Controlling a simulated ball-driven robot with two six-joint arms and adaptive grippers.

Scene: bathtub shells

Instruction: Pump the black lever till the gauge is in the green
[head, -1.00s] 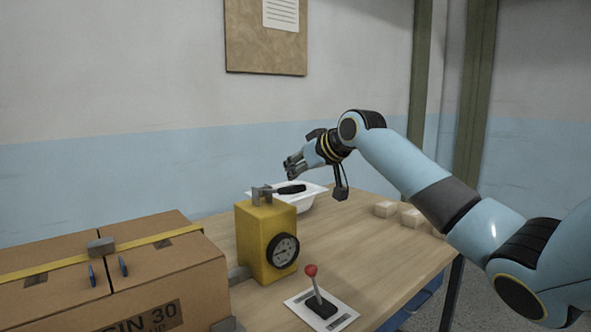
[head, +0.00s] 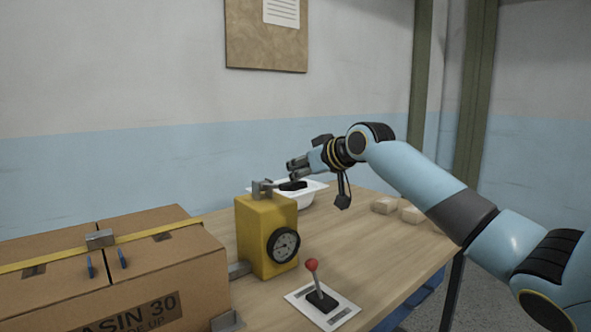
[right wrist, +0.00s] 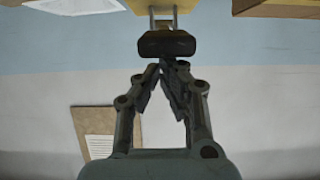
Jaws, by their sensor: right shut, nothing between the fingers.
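The yellow pump box (head: 262,232) stands on the wooden table, with a round black gauge (head: 284,245) on its front; its needle is too small to read. The black lever (head: 292,185) sticks out to the right from the metal bracket on top of the box. My right gripper (head: 292,170) is shut and empty, just above the lever's black grip. In the right wrist view the grip (right wrist: 166,44) lies right at the tips of my shut fingers (right wrist: 160,66); I cannot tell whether they touch. My left gripper is not in view.
A white basin (head: 306,196) stands behind the lever. A red-knobbed stick (head: 313,267) on a white plate is in front of the box. A strapped carton (head: 150,265) is at left, small tan blocks (head: 384,205) at right. The table's right side is mostly clear.

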